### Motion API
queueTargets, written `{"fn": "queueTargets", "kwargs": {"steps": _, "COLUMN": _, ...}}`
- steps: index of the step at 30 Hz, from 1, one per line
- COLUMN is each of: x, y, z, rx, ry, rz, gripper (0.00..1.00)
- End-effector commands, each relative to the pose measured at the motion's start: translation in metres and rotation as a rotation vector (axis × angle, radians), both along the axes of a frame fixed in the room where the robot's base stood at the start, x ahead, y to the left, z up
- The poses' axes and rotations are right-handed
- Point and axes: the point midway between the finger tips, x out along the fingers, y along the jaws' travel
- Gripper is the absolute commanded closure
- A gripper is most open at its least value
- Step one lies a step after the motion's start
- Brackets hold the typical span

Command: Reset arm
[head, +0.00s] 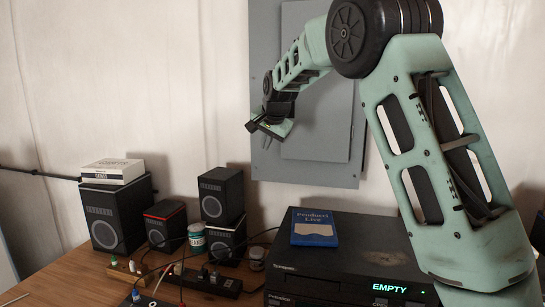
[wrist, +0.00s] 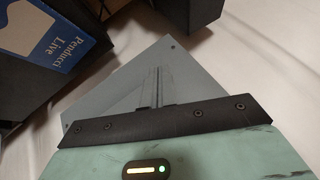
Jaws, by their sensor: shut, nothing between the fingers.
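My arm is raised in the head view, bent over from the right, with my gripper (head: 254,126) at its far end in front of the grey wall panel (head: 312,172). In the wrist view my gripper (wrist: 158,72) has its thin fingers together, with nothing between them. It is in the air, apart from the objects on the table. The corner of the grey panel (wrist: 125,83) shows behind the fingers in the wrist view.
A black player (head: 330,266) with a lit EMPTY display carries a blue case (head: 314,228). Several black speakers (head: 222,194), a white box (head: 112,171), a jar (head: 197,238) and a power strip (head: 210,283) with cables crowd the wooden table (head: 75,272). Space above the speakers is free.

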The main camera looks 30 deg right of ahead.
Motion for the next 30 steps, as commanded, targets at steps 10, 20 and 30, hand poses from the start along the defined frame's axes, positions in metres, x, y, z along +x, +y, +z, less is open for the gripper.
{"fn": "queueTargets", "kwargs": {"steps": 10, "x": -0.001, "y": 0.021, "z": 0.027, "rx": 0.001, "ry": 0.000, "rz": -0.002, "gripper": 1.00}}
{"fn": "queueTargets", "kwargs": {"steps": 20, "x": -0.012, "y": 0.049, "z": 0.007, "rx": 0.008, "ry": 0.035, "rz": 0.073, "gripper": 1.00}}
{"fn": "queueTargets", "kwargs": {"steps": 30, "x": -0.130, "y": 0.218, "z": -0.111, "rx": -0.030, "ry": 0.246, "rz": 0.625, "gripper": 1.00}}
